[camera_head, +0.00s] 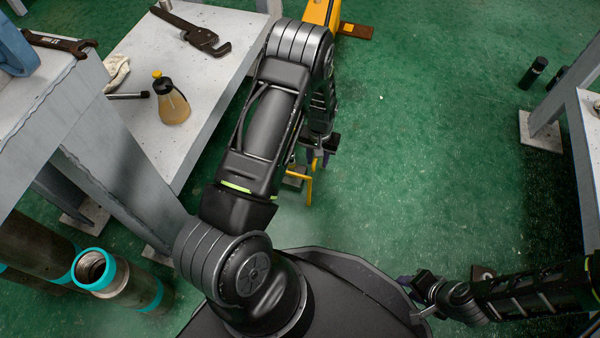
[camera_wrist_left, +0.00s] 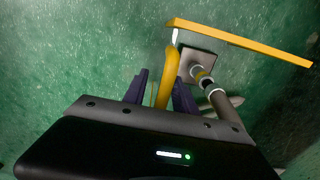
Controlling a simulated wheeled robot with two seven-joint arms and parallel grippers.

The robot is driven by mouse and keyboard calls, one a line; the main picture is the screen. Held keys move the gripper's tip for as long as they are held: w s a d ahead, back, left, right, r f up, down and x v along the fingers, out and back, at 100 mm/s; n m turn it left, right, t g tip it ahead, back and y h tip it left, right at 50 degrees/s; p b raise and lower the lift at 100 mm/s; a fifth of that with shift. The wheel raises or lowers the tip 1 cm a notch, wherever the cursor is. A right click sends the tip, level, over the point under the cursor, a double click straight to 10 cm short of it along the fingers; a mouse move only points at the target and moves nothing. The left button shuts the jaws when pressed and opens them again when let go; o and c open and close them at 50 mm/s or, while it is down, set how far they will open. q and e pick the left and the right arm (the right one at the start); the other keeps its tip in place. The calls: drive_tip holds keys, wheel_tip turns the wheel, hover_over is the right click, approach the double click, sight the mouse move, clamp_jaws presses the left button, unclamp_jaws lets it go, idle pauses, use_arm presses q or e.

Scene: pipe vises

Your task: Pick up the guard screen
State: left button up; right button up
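The guard screen (camera_wrist_left: 240,42) shows in the left wrist view as a yellow frame with a long bar and a bent yellow upright. Part of it also shows in the head view (camera_head: 311,184) beside my left forearm. My left gripper (camera_wrist_left: 160,78) has its two dark fingers on either side of the yellow upright. A small gap shows between the left finger and the upright, so the fingers look open around it. In the head view my left gripper (camera_head: 318,155) is mostly hidden by the arm. My right gripper (camera_head: 418,290) is low at the right; its fingers are unclear.
A grey plate with a post (camera_wrist_left: 198,62) stands close beside the yellow upright. A workbench (camera_head: 160,130) at the left bears a wrench (camera_head: 195,32) and an oil bottle (camera_head: 171,100). Pipes (camera_head: 110,278) lie lower left. Another table (camera_head: 588,140) stands right. Green floor between is mostly clear.

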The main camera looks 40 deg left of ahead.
use_arm(q)
drive_tip(key=shift+f, duration=0.25)
idle(0.4)
clamp_jaws()
drive_tip(key=shift+w, duration=0.1)
idle(1.2)
